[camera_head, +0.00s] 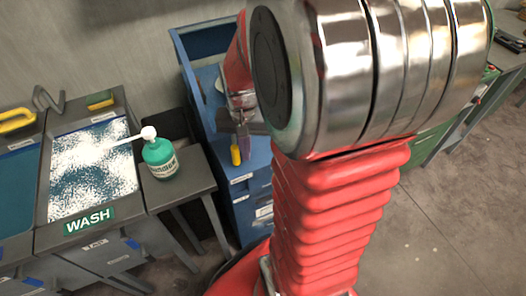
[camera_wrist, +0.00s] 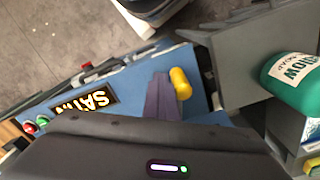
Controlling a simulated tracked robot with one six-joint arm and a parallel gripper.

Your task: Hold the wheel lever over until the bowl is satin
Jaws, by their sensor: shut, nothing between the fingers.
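The yellow grip of the wheel lever (camera_head: 235,155) stands at the blue cabinet in the head view. It also shows in the wrist view (camera_wrist: 181,83). My gripper (camera_head: 246,156) points down just beside it. Its purple-grey fingers are shut and empty, and lie against or very close to the yellow grip in the wrist view (camera_wrist: 160,84); I cannot tell which. A sign reading SATIN (camera_wrist: 85,103) glows on the blue cabinet front. I cannot make out the bowl; my arm and gripper housing hide much of the cabinet top.
The blue cabinet (camera_head: 241,190) stands beside a grey side table (camera_head: 192,187) with a green soap bottle (camera_head: 160,158). A foamy WASH basin (camera_head: 92,165) is at the left. My arm covers the centre right of the head view. Open floor lies at the lower right.

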